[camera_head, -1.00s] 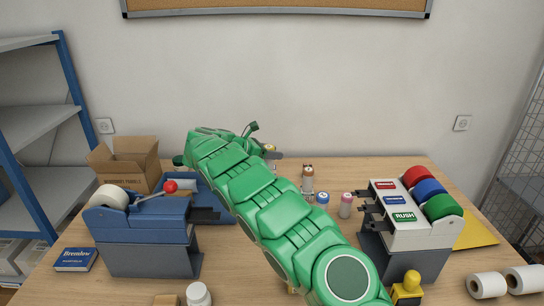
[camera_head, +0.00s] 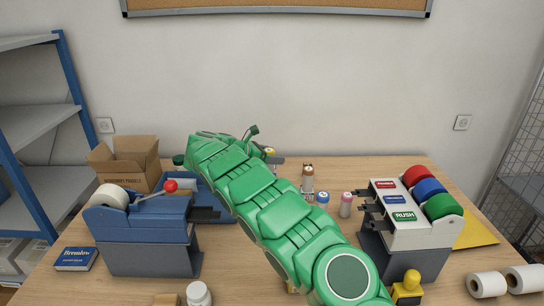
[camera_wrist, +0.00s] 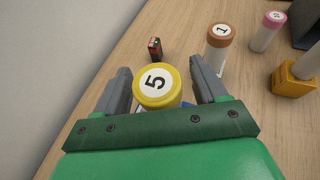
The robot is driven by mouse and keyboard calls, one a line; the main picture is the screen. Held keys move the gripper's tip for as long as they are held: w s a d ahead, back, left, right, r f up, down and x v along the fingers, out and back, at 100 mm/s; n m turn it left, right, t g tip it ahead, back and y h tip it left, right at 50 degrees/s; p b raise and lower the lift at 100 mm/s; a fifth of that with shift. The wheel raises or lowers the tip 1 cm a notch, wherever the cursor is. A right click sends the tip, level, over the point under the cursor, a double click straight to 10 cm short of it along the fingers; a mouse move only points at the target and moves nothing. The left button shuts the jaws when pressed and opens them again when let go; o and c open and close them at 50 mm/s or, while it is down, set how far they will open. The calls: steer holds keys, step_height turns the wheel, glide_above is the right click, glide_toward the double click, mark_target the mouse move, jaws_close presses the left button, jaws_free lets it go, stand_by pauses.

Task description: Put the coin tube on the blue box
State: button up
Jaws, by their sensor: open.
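A coin tube with a yellow rim and a white top marked 5 (camera_wrist: 157,85) stands between the two spread fingers of my gripper (camera_wrist: 161,68) in the wrist view. The fingers are open, with a gap visible on the tube's right side. In the head view my green arm hides most of this tube; a bit of yellow (camera_head: 269,152) shows by the arm's far end. A small blue box with white lettering (camera_head: 76,259) lies flat at the table's left front. Its top is bare.
A brown-topped tube marked 1 (camera_wrist: 219,44) and a pink-topped tube (camera_wrist: 267,30) stand nearby. A blue tape dispenser (camera_head: 150,230), open carton (camera_head: 125,165) and blue tray stand left. A label machine (camera_head: 405,215) stands right. White rolls (camera_head: 487,285) lie at right front.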

steer(key=s+a+r, duration=0.2)
steer(key=a+r, duration=0.2)
steer(key=r, duration=0.5)
steer(key=shift+r, duration=0.1)
stand_by(0.5)
